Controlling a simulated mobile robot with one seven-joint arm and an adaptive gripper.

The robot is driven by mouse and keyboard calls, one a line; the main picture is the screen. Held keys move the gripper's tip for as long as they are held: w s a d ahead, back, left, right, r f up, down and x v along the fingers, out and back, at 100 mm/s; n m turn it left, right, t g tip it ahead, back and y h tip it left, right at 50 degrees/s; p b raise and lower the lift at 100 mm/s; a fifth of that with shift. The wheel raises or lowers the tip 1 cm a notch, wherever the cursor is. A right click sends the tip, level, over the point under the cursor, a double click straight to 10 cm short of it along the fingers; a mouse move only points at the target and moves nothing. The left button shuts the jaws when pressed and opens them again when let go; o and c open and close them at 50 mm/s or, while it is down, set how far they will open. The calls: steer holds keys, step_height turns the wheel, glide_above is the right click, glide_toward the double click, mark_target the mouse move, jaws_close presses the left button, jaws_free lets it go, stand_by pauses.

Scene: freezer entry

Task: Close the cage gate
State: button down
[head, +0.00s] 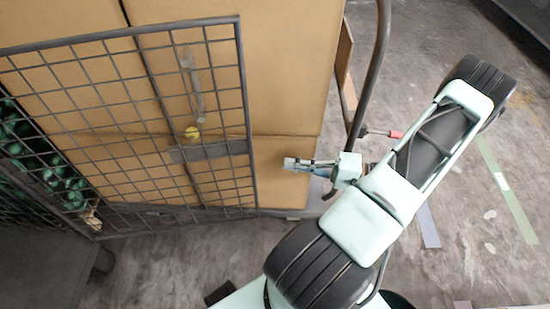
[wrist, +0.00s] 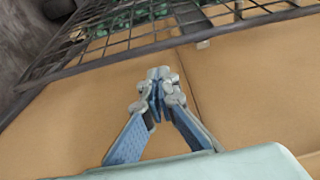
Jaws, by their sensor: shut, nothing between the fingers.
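The cage gate (head: 208,95) is a dark wire mesh panel in a metal frame. In the head view it stands at the left, in front of stacked brown cardboard boxes, with a flat plate (head: 212,151) near its right edge. The gate's mesh also crosses the top of the wrist view (wrist: 130,50). My gripper (head: 287,164) is shut and empty. In the head view it is just right of the gate's right edge, in front of the boxes. In the wrist view the fingertips (wrist: 158,75) point toward the gate's frame; I cannot tell if they touch anything.
Cardboard boxes (head: 285,75) fill the cage. A curved metal post (head: 376,75) with a red-tipped lever (head: 394,134) stands right of them. Green items (head: 45,170) sit behind mesh at the far left. The concrete floor (head: 440,40) is clear at the upper right.

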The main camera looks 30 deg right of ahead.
steer(key=b+x, duration=0.1)
steer(key=x, duration=0.8)
steer(key=shift+a, duration=0.2)
